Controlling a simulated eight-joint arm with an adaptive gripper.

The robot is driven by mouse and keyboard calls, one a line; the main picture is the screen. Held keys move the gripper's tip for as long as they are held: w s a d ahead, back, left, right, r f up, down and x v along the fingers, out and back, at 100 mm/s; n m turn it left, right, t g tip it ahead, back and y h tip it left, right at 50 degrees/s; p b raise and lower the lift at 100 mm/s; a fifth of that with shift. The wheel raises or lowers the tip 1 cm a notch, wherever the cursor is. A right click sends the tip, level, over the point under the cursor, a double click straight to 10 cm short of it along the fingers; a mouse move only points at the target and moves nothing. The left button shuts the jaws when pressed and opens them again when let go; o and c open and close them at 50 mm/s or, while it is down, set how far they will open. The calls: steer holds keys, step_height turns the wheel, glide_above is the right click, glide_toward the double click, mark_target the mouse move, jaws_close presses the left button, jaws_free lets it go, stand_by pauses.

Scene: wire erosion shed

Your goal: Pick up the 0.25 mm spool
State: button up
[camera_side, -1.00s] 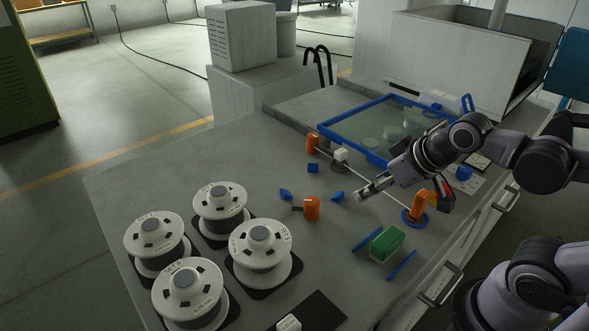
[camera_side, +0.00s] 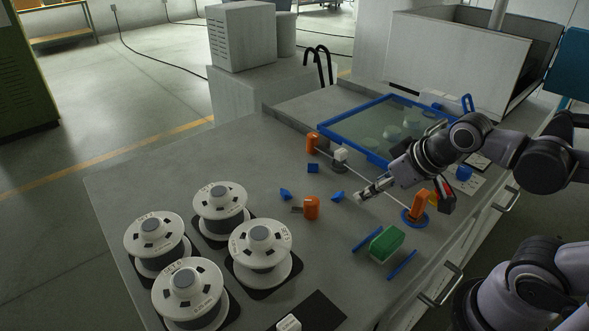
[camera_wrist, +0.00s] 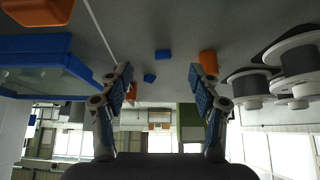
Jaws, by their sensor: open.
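Several white spools with grey hubs stand on dark square pads at the left of the bench in the side view: a back spool (camera_side: 220,203), a left spool (camera_side: 152,240), a right spool (camera_side: 262,247) and a front spool (camera_side: 190,290). Some spools also show at the right of the wrist view (camera_wrist: 300,62). My gripper (camera_side: 362,197) is over the right part of the bench, apart from the spools. In the wrist view my gripper (camera_wrist: 159,85) has its blue-padded fingers spread, with nothing between them.
A thin wire runs between two orange posts (camera_side: 313,141) (camera_side: 418,205) below my gripper. A green block (camera_side: 387,242) lies between blue bars. Small blue pieces (camera_side: 285,194) and an orange cylinder (camera_side: 312,208) lie between gripper and spools. A blue-framed tray (camera_side: 350,119) is behind.

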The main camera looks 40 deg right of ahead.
steer(key=shift+o, duration=0.4)
steer(key=w+a+r+n+g+y, duration=0.1)
steer(key=w+a+r+n+g, duration=0.1)
steer(key=w+a+r+n, duration=0.45)
step_height(320, 180, up, 5)
steer(key=n+g+h, duration=0.1)
steer(key=n+g, duration=0.4)
steer(key=n, duration=1.7)
glide_above(184, 278)
steer(key=shift+m, duration=0.25)
steer(key=shift+f, duration=5.3)
